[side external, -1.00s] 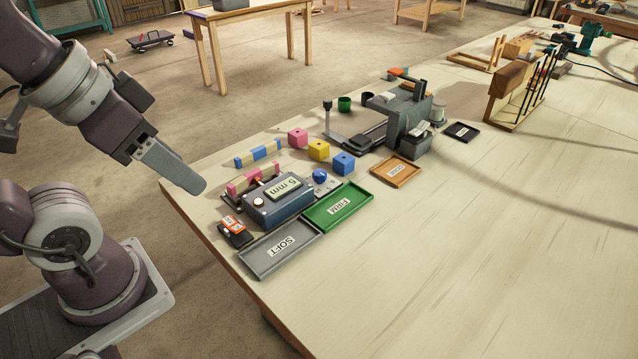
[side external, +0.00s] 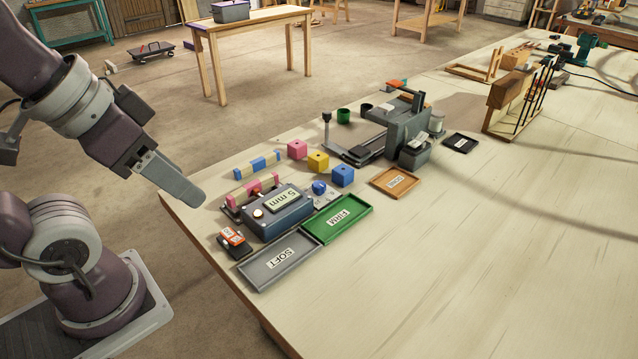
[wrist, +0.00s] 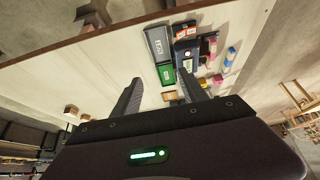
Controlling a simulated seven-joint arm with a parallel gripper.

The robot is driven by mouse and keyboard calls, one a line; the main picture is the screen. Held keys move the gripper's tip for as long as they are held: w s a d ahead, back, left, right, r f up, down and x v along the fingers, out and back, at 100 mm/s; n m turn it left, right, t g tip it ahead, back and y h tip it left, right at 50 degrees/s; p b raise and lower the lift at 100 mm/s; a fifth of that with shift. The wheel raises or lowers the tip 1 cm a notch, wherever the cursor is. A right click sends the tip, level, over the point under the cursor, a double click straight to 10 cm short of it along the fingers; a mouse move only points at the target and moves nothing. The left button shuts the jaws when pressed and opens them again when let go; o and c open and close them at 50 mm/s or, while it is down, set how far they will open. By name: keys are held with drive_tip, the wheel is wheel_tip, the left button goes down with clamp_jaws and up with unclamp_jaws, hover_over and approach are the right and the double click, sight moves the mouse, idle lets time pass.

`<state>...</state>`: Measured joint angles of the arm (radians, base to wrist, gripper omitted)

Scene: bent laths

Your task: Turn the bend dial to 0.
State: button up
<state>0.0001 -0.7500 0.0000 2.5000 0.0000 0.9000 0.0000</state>
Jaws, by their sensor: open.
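My gripper (side external: 192,199) hangs at the table's left edge, to the left of the box and well apart from the dial. In the wrist view my gripper (wrist: 158,78) has its two fingers spread with nothing between them.
Grey SOFT (side external: 279,262) and green FIRM (side external: 338,219) trays lie in front of the box. Pink (side external: 297,150), yellow (side external: 318,162) and blue (side external: 343,176) cubes stand behind it, near a striped lath (side external: 257,166). A grey press-like device (side external: 402,130) stands farther back.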

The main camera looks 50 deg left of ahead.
drive_tip(key=w+r+m+g, duration=0.1)
drive_tip(key=w+r, duration=0.1)
drive_tip(key=w, duration=0.7)
drive_tip(key=m+g, duration=0.5)
hover_over(319, 184)
wheel_tip(319, 184, down, 18)
drive_tip(key=shift+r, duration=0.1)
wheel_tip(319, 184, down, 7)
drive_tip(key=shift+r, duration=0.1)
drive_tip(key=shift+f, duration=0.2)
drive_tip(key=shift+n, duration=0.3)
clamp_jaws()
